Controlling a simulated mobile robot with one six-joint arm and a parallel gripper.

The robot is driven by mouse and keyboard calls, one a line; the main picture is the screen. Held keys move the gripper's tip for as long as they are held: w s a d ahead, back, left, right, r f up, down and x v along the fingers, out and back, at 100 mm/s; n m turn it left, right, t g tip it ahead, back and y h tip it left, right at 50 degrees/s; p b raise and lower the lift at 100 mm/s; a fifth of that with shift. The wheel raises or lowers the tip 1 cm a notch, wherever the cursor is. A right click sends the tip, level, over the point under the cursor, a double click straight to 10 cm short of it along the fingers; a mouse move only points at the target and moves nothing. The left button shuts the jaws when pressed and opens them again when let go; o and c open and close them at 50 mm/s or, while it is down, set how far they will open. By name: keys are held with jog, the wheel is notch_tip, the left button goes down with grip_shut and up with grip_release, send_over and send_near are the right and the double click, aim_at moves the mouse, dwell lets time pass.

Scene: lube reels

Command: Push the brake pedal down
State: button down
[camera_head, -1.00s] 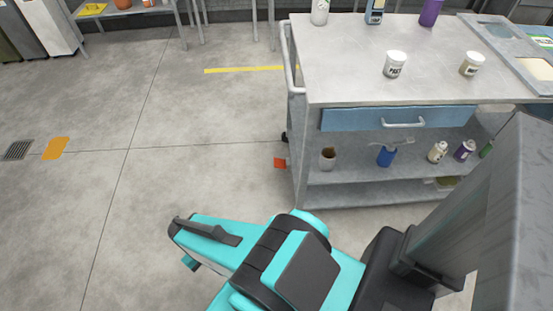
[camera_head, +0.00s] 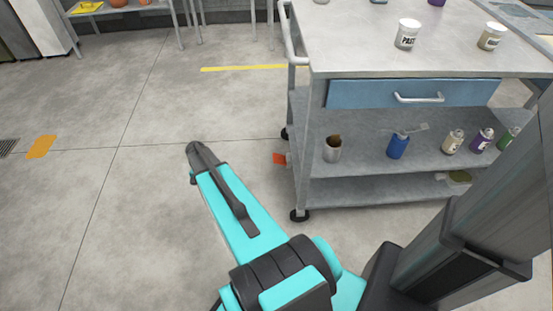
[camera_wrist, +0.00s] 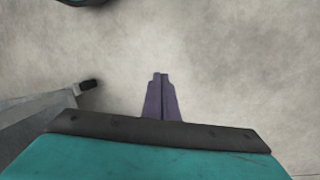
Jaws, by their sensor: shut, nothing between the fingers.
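The brake pedal is most likely the small red-orange tab (camera_head: 280,158) low at the cart's left side, close to the floor by a caster. It looks small, and I cannot tell its tilt. I do not make it out in the wrist view. My gripper (camera_wrist: 160,76) shows in the wrist view with its two dark fingers together and nothing between them, above bare floor. The head view shows my arm left of the cart, but the fingers are hidden there. The gripper is not seen touching the pedal.
The grey cart (camera_head: 400,188) stands at the right on black casters (camera_head: 299,215), with jars on top and several bottles on its shelf. Its grey edge (camera_wrist: 30,118) and a black caster (camera_wrist: 88,85) show left in the wrist view.

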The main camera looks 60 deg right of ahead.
jog(key=w+d+f+m+b, duration=0.15)
jog(key=d+m+b, duration=0.25)
jog(key=d, duration=0.8)
notch_tip(320, 180, up, 6)
jog(key=m+t+h+b, duration=0.1)
jog(key=m+h+b, duration=0.1)
jog(key=m+b, duration=0.85)
send_over(277, 158)
jog(key=shift+s+a+f+n+y, duration=0.1)
jog(key=shift+s+f+n+y, duration=0.05)
jog(key=shift+n+y, duration=0.15)
jog(key=shift+f, duration=0.1)
notch_tip(277, 158, down, 12)
jog(key=b, duration=0.5)
jog(key=shift+s+r, duration=0.15)
jog(key=shift+r, duration=0.1)
jog(key=shift+w+a+f+b, duration=0.1)
jog(key=shift+w+f+b, duration=0.2)
jog(key=shift+f, duration=0.2)
jog(key=shift+w+a+f+b, duration=0.1)
jog(key=shift+w+f+b, duration=0.05)
jog(key=shift+f+b, duration=0.3)
